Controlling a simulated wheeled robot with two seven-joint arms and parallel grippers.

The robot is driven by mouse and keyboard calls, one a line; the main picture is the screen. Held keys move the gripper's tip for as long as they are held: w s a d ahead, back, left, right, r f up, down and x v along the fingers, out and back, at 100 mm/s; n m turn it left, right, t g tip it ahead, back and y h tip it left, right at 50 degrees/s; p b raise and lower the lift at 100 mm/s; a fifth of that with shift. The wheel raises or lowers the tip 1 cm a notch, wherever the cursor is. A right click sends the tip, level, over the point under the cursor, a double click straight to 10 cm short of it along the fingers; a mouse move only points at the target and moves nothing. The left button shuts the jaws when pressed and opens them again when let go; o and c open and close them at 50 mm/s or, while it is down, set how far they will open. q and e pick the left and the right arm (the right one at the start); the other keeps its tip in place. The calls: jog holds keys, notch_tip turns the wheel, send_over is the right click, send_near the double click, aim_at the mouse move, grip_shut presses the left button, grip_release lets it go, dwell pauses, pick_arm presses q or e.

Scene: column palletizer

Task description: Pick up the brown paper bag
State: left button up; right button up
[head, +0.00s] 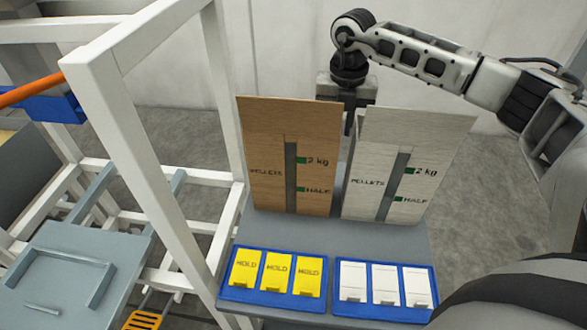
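The brown paper bag (265,150) stands upright on a grey table, marked "PELLETS", "2 kg" and "HALF", with a narrow grey window down its front. A whitish bag (375,180) with the same markings stands just to its right. My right gripper (349,122) points down at the gap between the tops of the two bags, by the brown bag's upper right edge. Its lower part is partly hidden by the bags, so I cannot tell whether it is open or shut, or whether it touches either bag. My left gripper is not in view.
A white frame (135,150) rises close on the left. A grey platform (75,245) stands at lower left.

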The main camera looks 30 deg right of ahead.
notch_tip(320, 180, down, 4)
jog(key=shift+a+f, duration=0.1)
jog(key=shift+f, duration=0.05)
grip_shut()
